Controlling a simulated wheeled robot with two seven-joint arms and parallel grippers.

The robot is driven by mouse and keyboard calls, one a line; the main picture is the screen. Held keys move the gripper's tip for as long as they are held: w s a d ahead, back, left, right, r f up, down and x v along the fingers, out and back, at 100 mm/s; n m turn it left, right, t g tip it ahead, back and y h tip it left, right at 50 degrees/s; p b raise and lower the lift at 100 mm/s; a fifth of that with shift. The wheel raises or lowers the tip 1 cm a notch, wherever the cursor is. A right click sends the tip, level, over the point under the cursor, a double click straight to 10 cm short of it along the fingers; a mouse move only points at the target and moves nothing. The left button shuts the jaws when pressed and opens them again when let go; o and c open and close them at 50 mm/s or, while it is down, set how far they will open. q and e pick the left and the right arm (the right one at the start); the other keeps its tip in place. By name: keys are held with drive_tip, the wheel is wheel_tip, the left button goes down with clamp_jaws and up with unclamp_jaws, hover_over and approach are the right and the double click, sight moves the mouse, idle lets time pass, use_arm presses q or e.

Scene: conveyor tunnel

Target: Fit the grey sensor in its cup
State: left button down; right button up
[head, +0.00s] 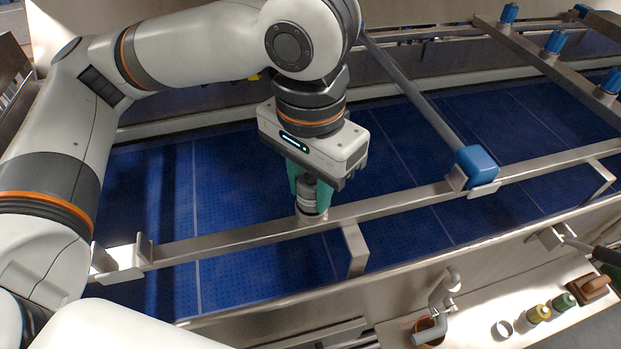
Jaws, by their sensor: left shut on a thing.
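My left gripper (313,181) has teal fingers and points down over the metal rail along the near side of the blue conveyor. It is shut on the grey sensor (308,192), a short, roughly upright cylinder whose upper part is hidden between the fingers. The sensor's lower end meets a pale metal collar (311,214) at the rail, which looks like the cup. I cannot tell whether the sensor is inside it, resting on its rim or just above. My right gripper is not in view.
A blue block (475,167) sits in a rail bracket to the right, at the end of a grey bar. An open bracket (118,260) is at left. Blue-capped fittings (555,42) stand at the upper right. A lower ledge holds yellow (538,313) and green (564,302) jars.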

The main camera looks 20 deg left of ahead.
sight(311, 177)
use_arm(q)
drive_tip(key=c, duration=0.9)
unclamp_jaws()
drive_tip(key=shift+c, duration=0.2)
wheel_tip(311, 177, up, 12)
drive_tip(key=b, duration=0.1)
